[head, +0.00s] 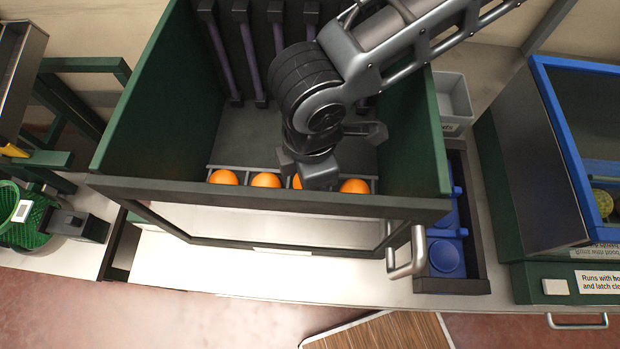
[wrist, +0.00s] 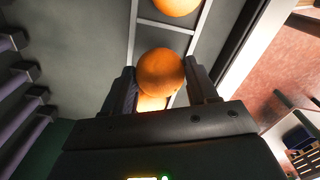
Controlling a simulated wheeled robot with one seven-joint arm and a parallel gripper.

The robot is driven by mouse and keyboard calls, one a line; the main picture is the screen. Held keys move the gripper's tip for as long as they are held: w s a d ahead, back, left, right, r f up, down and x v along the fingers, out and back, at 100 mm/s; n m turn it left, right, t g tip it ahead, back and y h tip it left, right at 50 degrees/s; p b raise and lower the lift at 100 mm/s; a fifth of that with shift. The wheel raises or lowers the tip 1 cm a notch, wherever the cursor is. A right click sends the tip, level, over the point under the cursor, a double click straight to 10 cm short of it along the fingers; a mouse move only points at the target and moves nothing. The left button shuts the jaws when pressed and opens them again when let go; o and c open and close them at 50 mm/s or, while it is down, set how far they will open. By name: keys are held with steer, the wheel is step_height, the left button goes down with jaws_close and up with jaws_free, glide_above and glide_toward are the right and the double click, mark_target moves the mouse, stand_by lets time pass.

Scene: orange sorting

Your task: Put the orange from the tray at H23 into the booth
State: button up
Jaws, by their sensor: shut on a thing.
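The booth (head: 125,130) is a dark green box with an open top, seen in the head view. A row of divided slots (head: 338,182) runs along its front inside edge. Oranges sit in it at the left (head: 223,177), beside that (head: 265,180), and at the right (head: 354,186). My gripper (head: 315,172) is down inside the booth over this row. In the wrist view it is shut on an orange (wrist: 160,72), between both fingers, over a slot. Whether that orange touches the slot floor cannot be told. Another orange (wrist: 176,3) shows beyond. No H23 label is readable.
A framed clear front panel with a metal handle (head: 407,255) is at the booth's front. Purple-grey bars (head: 250,60) line the back wall. A green basket (head: 22,230) is left.

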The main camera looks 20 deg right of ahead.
steer(key=shift+f, duration=1.55)
steer(key=shift+f, duration=0.15)
steer(key=o, duration=1.1)
step_height(320, 180, up, 12)
steer(key=shift+r+b, duration=0.15)
steer(key=shift+b, duration=0.25)
